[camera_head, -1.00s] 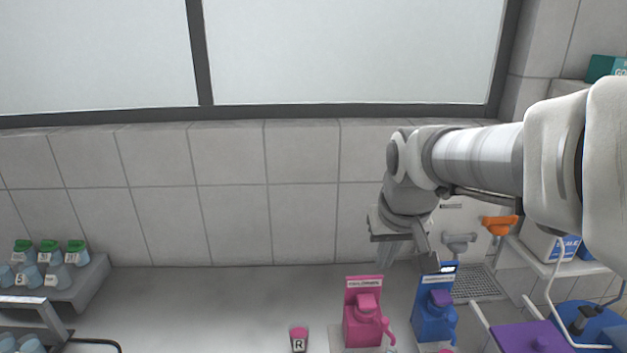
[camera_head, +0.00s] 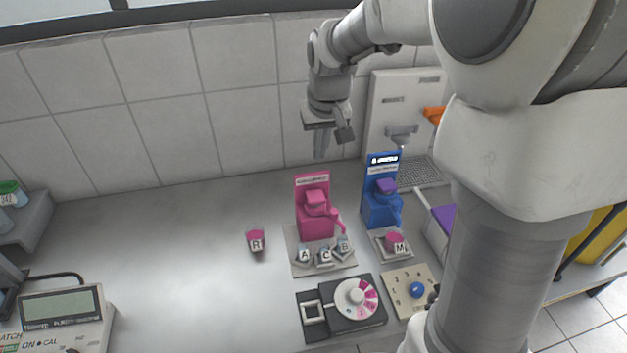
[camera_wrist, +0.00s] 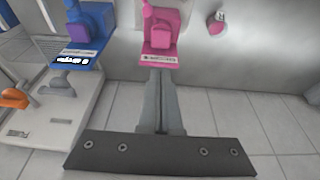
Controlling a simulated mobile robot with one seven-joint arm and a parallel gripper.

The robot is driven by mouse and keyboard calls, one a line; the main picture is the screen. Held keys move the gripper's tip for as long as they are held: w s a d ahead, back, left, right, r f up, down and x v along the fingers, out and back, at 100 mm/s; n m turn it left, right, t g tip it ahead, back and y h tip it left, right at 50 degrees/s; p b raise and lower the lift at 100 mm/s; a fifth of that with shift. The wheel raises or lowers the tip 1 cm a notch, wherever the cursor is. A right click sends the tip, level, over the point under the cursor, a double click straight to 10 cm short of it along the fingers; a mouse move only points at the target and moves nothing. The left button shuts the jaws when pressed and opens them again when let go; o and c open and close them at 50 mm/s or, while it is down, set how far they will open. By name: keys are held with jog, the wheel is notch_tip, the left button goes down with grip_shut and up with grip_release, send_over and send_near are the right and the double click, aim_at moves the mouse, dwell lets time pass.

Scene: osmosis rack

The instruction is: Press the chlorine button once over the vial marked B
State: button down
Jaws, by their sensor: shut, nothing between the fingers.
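A pink dispenser (camera_head: 315,212) with a pink push-top (camera_head: 317,198) stands on a pale base; its label is too small to read surely. It also shows in the wrist view (camera_wrist: 160,38). Vial B (camera_head: 343,247) stands at the right of the base, below the pink nozzle, beside vial C (camera_head: 325,257) and vial A (camera_head: 304,254). A blue dispenser (camera_head: 380,200) with a purple top stands to the right, with vial M (camera_head: 397,243) in front. My gripper (camera_head: 320,156) is shut and empty, above and behind the pink dispenser, apart from it.
Vial R (camera_head: 256,240) stands alone left of the pink dispenser. A black device with a colour wheel (camera_head: 356,298) and a panel with a blue knob (camera_head: 416,290) lie in front. A meter (camera_head: 62,308) is at lower left. The counter's left middle is clear.

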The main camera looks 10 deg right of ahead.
send_near(317, 197)
jog(key=x, duration=0.2)
jog(key=w+x, duration=0.1)
jog(key=x, duration=0.2)
jog(key=shift+w+p, duration=0.15)
jog(key=shift+p, duration=0.15)
jog(key=shift+f, duration=0.75)
jog(key=shift+f+b, duration=0.95)
jog(key=shift+b, duration=0.05)
jog(key=shift+r, duration=0.1)
notch_tip(317, 197, up, 4)
jog(key=p, duration=0.3)
jog(key=shift+r, duration=0.2)
jog(key=v, duration=0.9)
jog(key=shift+r+b, duration=0.4)
